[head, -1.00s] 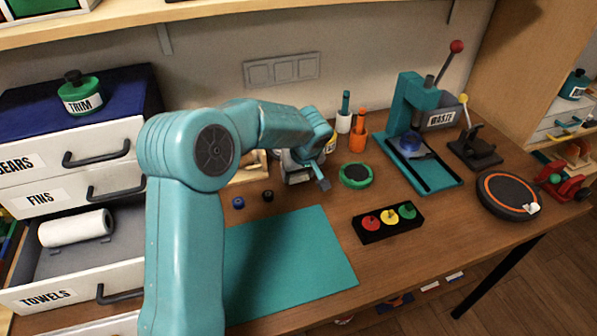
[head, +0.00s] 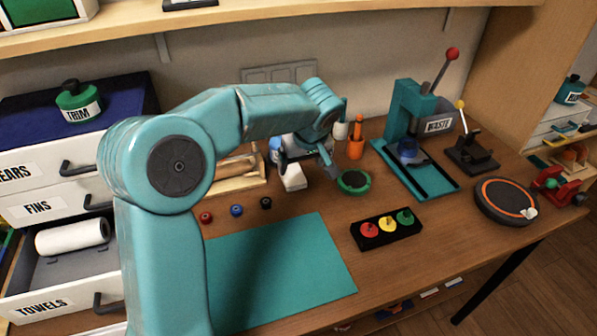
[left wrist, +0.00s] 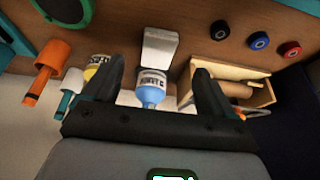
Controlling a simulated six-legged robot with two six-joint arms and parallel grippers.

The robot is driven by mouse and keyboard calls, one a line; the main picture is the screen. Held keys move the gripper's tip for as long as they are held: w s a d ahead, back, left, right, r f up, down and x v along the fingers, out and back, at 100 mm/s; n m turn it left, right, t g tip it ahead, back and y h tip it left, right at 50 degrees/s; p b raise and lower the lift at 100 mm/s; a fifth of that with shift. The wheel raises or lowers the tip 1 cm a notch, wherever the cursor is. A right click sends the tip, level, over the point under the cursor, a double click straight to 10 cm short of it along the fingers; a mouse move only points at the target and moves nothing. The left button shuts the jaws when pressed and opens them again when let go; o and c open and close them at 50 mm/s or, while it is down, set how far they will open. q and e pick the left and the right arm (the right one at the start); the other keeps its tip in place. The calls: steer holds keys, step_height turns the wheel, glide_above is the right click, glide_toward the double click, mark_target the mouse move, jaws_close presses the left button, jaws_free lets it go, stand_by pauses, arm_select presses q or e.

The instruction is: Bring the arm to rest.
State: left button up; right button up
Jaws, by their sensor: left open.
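My left arm comes in from the left in the head view, bent at a high elbow, its forearm reaching over the back of the bench. My left gripper (head: 308,165) points down near the back wall, with its jaws apart. In the left wrist view the open gripper (left wrist: 158,66) has a blue-and-white labelled bottle (left wrist: 151,88) between and beyond its fingers. A white block (left wrist: 158,48) lies beyond the bottle; it also shows in the head view (head: 293,178). I cannot see either finger touching anything. My right gripper is not in view.
A teal mat (head: 280,270) lies bare at the front. Red, blue and black small rollers stand behind it. A green round dish (head: 354,182), orange cup (head: 356,148) and black block with coloured knobs (head: 387,230) are to the right. A towel drawer (head: 50,295) stands open at left.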

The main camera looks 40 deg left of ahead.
arm_select(q)
steer(key=shift+v, duration=1.1)
steer(key=shift+s, duration=0.1)
